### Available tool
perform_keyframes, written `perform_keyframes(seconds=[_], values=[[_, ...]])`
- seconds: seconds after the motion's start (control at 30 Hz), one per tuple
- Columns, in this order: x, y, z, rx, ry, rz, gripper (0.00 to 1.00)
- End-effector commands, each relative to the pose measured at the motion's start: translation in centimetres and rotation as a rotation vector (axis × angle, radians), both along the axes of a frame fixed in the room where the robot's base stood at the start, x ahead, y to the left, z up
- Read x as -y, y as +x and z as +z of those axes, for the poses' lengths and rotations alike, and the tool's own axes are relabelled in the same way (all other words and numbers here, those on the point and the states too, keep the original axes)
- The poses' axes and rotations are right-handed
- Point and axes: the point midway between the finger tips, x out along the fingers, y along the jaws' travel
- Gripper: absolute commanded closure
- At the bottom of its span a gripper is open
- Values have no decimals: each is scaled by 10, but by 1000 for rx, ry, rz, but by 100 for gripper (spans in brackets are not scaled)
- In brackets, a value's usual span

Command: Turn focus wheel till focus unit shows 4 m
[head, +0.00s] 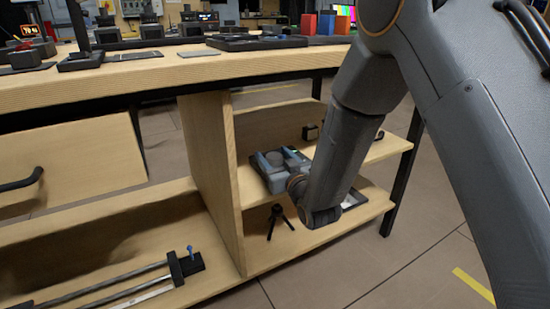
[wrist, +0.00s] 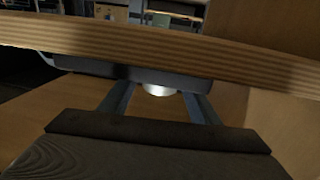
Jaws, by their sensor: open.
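A grey-blue unit, which looks like the focus unit (head: 262,172), lies on the middle shelf under the bench in the head view. A dark round part, which looks like its wheel (head: 275,157), is on top, and a small green glow shows at its right. My gripper's end is beside the unit, partly hidden by my arm. In the wrist view my gripper (wrist: 158,100) is open, with its two blue-grey fingers apart. A pale round part (wrist: 160,90) shows between the fingertips, below a dark grey body (wrist: 130,73). I cannot tell whether the fingers touch it. No distance reading is legible.
The wooden bench top (head: 180,68) overhangs the shelf, and an upright panel (head: 213,165) stands left of the unit. A small black tripod (head: 279,220) stands on the lower shelf. A small black box (head: 311,132) is behind the unit. A black bench leg (head: 402,175) is at right.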

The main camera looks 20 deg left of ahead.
Motion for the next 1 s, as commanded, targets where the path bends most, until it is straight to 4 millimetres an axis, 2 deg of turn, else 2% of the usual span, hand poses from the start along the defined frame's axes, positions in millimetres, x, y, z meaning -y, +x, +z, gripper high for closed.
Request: perform_keyframes(seconds=[0.1, 0.33, 1.0], values=[[0, 0, 0, 0, 0, 0, 45], [0, 0, 0, 0, 0, 1, 84], [-1, -2, 0, 1, -1, -95, 84]])
